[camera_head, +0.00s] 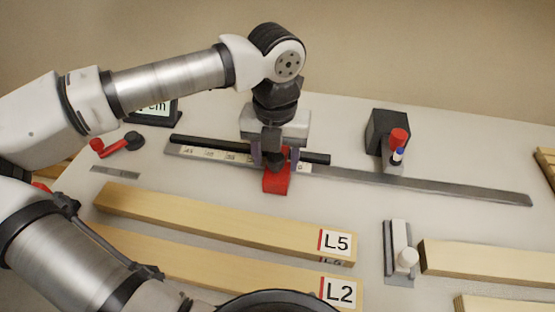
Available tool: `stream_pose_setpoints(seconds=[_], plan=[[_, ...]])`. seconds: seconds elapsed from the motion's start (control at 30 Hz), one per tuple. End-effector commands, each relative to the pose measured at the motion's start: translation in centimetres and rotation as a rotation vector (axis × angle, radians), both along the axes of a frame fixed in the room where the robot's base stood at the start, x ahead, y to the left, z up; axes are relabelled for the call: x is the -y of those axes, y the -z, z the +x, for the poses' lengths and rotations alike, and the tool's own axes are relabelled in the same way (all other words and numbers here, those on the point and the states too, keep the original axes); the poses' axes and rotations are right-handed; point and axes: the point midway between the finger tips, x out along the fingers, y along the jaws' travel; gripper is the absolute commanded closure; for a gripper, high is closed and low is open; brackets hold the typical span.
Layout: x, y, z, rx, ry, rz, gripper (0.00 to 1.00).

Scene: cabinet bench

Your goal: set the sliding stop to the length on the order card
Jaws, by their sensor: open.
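The red sliding stop (276,181) sits on the long grey rail (420,185), left of the rail's middle. My gripper (275,156) points down over the stop. Its fingers are apart, one on each side of the stop's dark upper part; I cannot tell whether they touch it. The gripper hides part of the stop and of the scale (205,154), whose small numbers are too blurred to read surely. The order card (161,107) stands in a dark frame at the back left. It shows "cm", but my arm hides the number.
Boards marked L5 (220,222) and L2 (240,272) lie in front of the rail. A black block (386,132) with a red-topped part stands behind it. A white-knobbed clamp (400,250) and more boards (490,262) are at right. A red-handled crank (110,146) lies left.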

Motion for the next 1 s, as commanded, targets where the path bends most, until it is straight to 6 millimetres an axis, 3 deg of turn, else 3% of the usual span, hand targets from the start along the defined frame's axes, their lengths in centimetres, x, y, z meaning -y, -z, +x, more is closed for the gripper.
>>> stream_pose_setpoints(seconds=[0.1,0.37,0.57,1.0], plan=[[0.0,-0.1,0.0,0.000,0.000,0.000,0.49],[0.0,-0.1,0.0,0.000,0.000,0.000,0.82],[-0.3,0.0,0.1,0.000,-0.001,0.000,0.82],[-2.9,0.0,0.6,0.001,-0.003,-0.001,0.82]])
